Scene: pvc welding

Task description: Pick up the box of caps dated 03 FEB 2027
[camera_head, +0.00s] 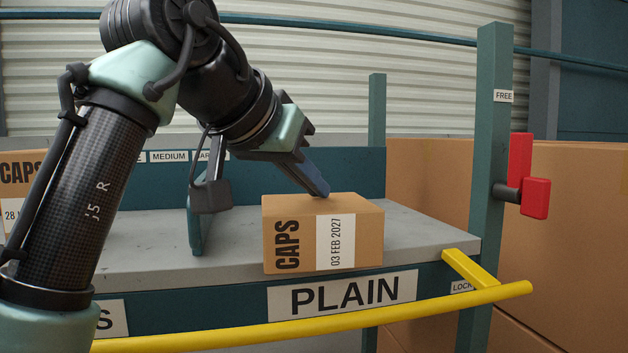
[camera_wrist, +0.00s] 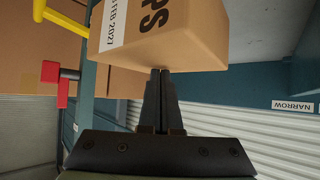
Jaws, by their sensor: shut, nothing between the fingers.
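The box of caps dated 03 FEB 2027 (camera_head: 309,247) is a brown carton with a white date label. It stands on the grey shelf (camera_head: 420,236) above the PLAIN sign. In the wrist view the same box (camera_wrist: 185,40) fills the upper middle, partly cut off. My gripper (camera_head: 322,190) is shut and empty, its fingertips at the top of the box near the back edge. In the wrist view the closed fingertips (camera_wrist: 160,70) meet the box's edge; I cannot tell whether they touch it.
Another caps box (camera_head: 18,175) stands at the far left, partly behind my arm. A yellow bar (camera_head: 400,309) runs along the shelf front. A teal post (camera_head: 492,120) with a red handle (camera_head: 535,197) stands at right. Large brown cartons (camera_head: 575,250) fill the right side.

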